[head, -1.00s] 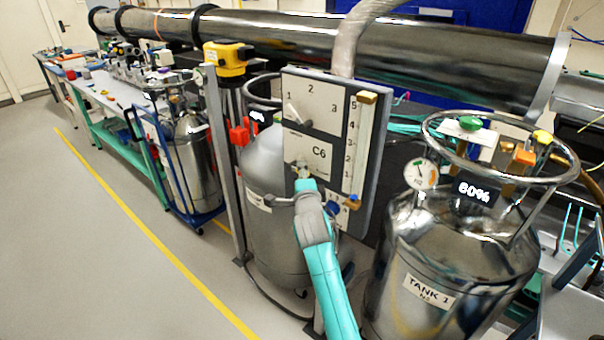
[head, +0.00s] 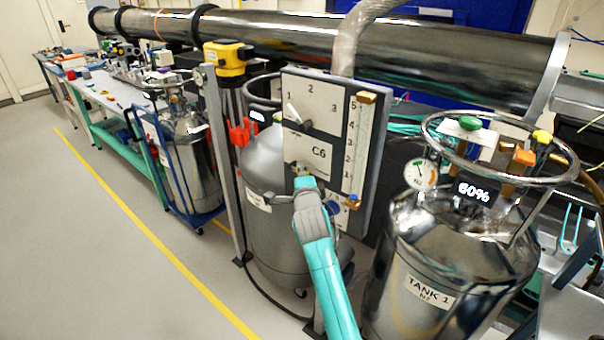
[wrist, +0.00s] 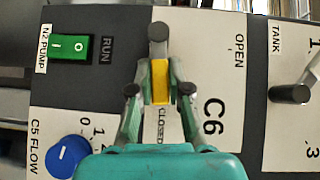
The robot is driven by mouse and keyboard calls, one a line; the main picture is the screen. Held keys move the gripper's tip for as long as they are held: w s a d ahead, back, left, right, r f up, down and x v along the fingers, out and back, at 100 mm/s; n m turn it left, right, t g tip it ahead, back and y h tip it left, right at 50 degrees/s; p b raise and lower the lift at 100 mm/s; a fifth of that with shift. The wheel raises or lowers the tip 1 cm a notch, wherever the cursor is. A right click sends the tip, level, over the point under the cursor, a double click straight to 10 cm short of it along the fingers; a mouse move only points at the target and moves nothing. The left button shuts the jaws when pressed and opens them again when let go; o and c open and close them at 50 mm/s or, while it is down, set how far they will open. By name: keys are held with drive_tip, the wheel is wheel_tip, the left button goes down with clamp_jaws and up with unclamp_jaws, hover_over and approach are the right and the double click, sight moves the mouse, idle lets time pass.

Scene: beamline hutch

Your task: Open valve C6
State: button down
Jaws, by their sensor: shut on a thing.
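The C6 valve lever has a yellow grip (wrist: 160,80) and a grey round pivot end (wrist: 158,32) in the wrist view. The yellow grip lies between the two fingers of my gripper (wrist: 160,92), which is shut on it. The lever runs from the pivot toward the CLOSED label (wrist: 162,125); the OPEN label (wrist: 238,50) is off to the side. In the head view my gripper (head: 304,175) is at the grey panel (head: 345,95), just below the C6 label (head: 319,151), and mostly hides the lever.
The blue C5 FLOW knob (wrist: 68,155) and green N2 PUMP switch (wrist: 75,46) are near my gripper. A selector lever (head: 297,117) sits above on the panel. TANK 1 (head: 440,265) stands close at the right. The floor at left (head: 80,240) is clear.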

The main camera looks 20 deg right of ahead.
drive_tip(key=shift+r, duration=0.1)
drive_tip(key=shift+w+r+n+g, duration=0.1)
drive_tip(key=shift+r+n+g, duration=0.3)
drive_tip(key=shift+n+g, duration=0.25)
drive_tip(key=g, duration=0.1)
drive_tip(key=r+n, duration=0.1)
drive_tip(key=n+g, duration=0.1)
drive_tip(key=shift+w+a+r+g+h, duration=0.2)
drive_tip(key=shift+w+a+g+h, duration=0.05)
drive_tip(key=shift+a+g+h, duration=0.1)
drive_tip(key=g, duration=0.1)
drive_tip(key=w+r+n+g+h, duration=0.1)
drive_tip(key=a+n+g, duration=0.1)
drive_tip(key=shift+w+r+g+h, duration=0.2)
drive_tip(key=shift+r+g+h, duration=0.1)
drive_tip(key=shift+g, duration=0.1)
drive_tip(key=shift+w+a+r+n+g+h, duration=0.15)
drive_tip(key=shift+w+n+g+h, duration=0.15)
drive_tip(key=shift+n+g, duration=0.25)
drive_tip(key=shift+w+a+r+n+g+h, duration=0.1)
drive_tip(key=shift+w+a+n+g+h, duration=0.1)
drive_tip(key=shift+n+g+h, duration=0.3)
drive_tip(key=shift+w+a+n+g+h, duration=0.25)
drive_tip(key=shift+w+n+g, duration=0.1)
drive_tip(key=shift+g, duration=0.4)
drive_tip(key=shift+f, duration=0.1)
